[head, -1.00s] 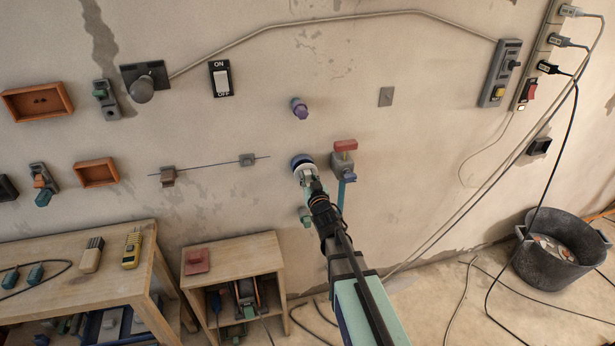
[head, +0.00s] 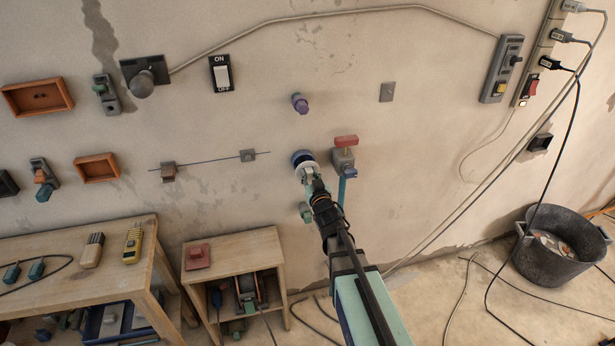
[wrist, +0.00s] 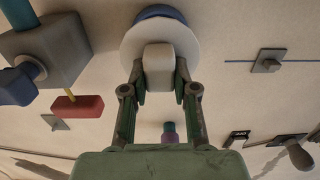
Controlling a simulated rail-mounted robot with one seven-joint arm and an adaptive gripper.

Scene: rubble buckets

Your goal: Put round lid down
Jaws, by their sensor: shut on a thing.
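The round lid (wrist: 128,50) is a pale disc with a blocky light handle (wrist: 158,67). My gripper (wrist: 159,82) is shut on this handle, one finger on each side. A blue round part (wrist: 160,13) shows behind the disc; whether the lid touches it or is joined to it cannot be told. In the head view the lid (head: 307,170) is at the tip of my arm, close to the wall, with the blue part (head: 300,155) at its upper left. My gripper (head: 311,181) is small there and partly hidden by my wrist.
A grey valve with a red handle (head: 346,141) and blue pipe is just right of the lid. A purple knob (head: 300,103) is above. A small wooden table (head: 235,252) with a red block stands below left. A black bucket (head: 545,262) stands on the floor at right.

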